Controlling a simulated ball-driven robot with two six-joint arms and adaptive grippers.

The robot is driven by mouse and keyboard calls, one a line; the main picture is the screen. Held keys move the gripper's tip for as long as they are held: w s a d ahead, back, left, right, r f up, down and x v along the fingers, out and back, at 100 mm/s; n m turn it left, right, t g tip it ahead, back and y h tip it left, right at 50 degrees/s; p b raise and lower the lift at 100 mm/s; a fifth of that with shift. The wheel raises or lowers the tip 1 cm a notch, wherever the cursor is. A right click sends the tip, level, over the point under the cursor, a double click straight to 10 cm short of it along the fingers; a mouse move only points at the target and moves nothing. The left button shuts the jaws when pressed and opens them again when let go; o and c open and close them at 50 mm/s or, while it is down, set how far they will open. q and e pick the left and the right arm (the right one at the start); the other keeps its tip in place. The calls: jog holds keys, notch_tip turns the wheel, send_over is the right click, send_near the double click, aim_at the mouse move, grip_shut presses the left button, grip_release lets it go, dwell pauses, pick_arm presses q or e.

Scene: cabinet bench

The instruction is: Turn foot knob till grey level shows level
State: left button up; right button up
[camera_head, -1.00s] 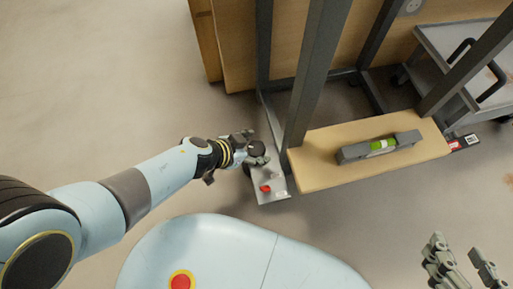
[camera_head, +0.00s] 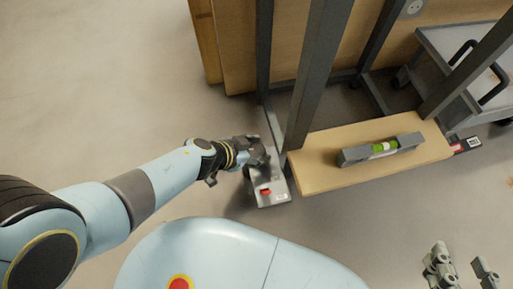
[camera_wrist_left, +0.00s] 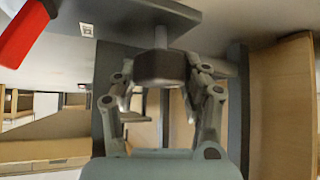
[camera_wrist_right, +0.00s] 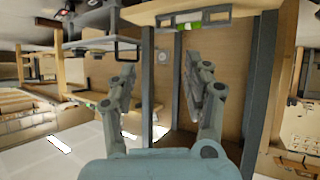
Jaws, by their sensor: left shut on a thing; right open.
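The grey level (camera_head: 355,156) lies on the wooden shelf, its green vial (camera_head: 384,147) facing up; I cannot read the bubble surely. It also shows in the right wrist view (camera_wrist_right: 218,22). The dark round foot knob (camera_wrist_left: 160,69) sits on a short metal stem under a grey plate, between my left fingers. My left gripper (camera_head: 257,157) is shut on the knob at the frame's left foot and hides most of it in the head view. My right gripper (camera_head: 463,267) is open and empty, low at the right, apart from the shelf.
The grey foot plate (camera_head: 274,196) carries a red part (camera_head: 265,191). Dark frame posts (camera_head: 316,75) rise beside the wooden shelf (camera_head: 318,172). A grey cart (camera_head: 455,55) stands at the back right. The floor at the left is clear.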

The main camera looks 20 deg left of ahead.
pick_arm(q)
jog(key=shift+m, duration=0.3)
jog(key=shift+w+r+m+g+h+p, duration=0.1)
jog(key=shift+m+g+h+p, duration=0.5)
jog(key=shift+m+h+p, duration=0.25)
jog(key=m+g+h, duration=0.1)
jog(key=m, duration=0.2)
jog(key=shift+g, duration=0.3)
jog(key=m+g, duration=0.1)
jog(key=m+g+h, duration=0.1)
jog(key=m, duration=0.1)
jog(key=shift+f+g+b, duration=0.25)
jog(key=shift+g+b, duration=0.05)
jog(key=shift+b, duration=0.1)
jog(key=shift+s+m+g+h+b, duration=0.1)
jog(key=shift+m+g+h+b, duration=0.15)
jog(key=shift+m, duration=0.25)
jog(key=shift+s+m+g+b, duration=0.1)
jog(key=shift+m+g, duration=0.25)
jog(key=shift+m, duration=0.1)
jog(key=shift+m+g, duration=0.5)
jog(key=shift+m, duration=0.2)
jog(key=shift+r+m+g+b, duration=0.1)
jog(key=shift+m+g+b, duration=0.4)
jog(key=shift+m+b, duration=0.15)
pick_arm(e)
jog(key=w+r+t, duration=0.2)
jog(key=w+r, duration=0.2)
jog(key=shift+w+a+r+t, duration=0.25)
jog(key=shift+t, duration=0.05)
